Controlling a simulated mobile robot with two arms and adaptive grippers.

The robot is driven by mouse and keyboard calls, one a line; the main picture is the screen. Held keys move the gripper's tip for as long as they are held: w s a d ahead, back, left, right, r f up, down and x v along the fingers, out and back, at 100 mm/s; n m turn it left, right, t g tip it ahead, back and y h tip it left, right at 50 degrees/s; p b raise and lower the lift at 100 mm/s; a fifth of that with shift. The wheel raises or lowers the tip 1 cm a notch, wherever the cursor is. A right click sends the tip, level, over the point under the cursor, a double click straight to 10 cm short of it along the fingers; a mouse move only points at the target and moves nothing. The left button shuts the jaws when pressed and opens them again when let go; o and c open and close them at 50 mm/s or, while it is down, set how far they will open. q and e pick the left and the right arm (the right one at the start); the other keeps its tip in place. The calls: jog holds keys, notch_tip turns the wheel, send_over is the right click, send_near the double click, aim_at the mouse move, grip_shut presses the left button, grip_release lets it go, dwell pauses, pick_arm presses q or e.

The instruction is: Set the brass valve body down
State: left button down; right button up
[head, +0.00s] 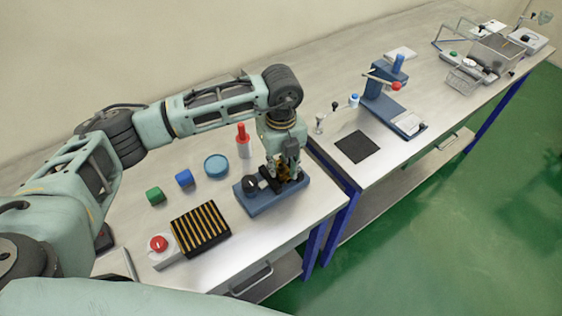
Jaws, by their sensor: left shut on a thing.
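The brass valve body (282,171) is small and gold-brown, and it shows below my left gripper (281,161). My left gripper is shut on the valve body and points down over a blue fixture block (262,201). The valve body is at the top of this block; I cannot tell whether it touches it. A black ring-shaped part (250,183) is on the block just left of the gripper. The fingers partly hide the valve body. My right gripper is not in view.
A black-and-gold slotted tray (201,228), a red button box (160,248), green (155,196) and blue (184,178) pieces, a round blue dish (216,166) and a red-topped bottle (243,141) stand nearby. A black mat (356,147) and blue press (387,97) are on the right table.

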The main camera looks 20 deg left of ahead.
pick_arm(q)
jog(key=c, duration=1.5)
grip_release()
jog(key=shift+f, duration=0.1)
jog(key=shift+o, duration=0.3)
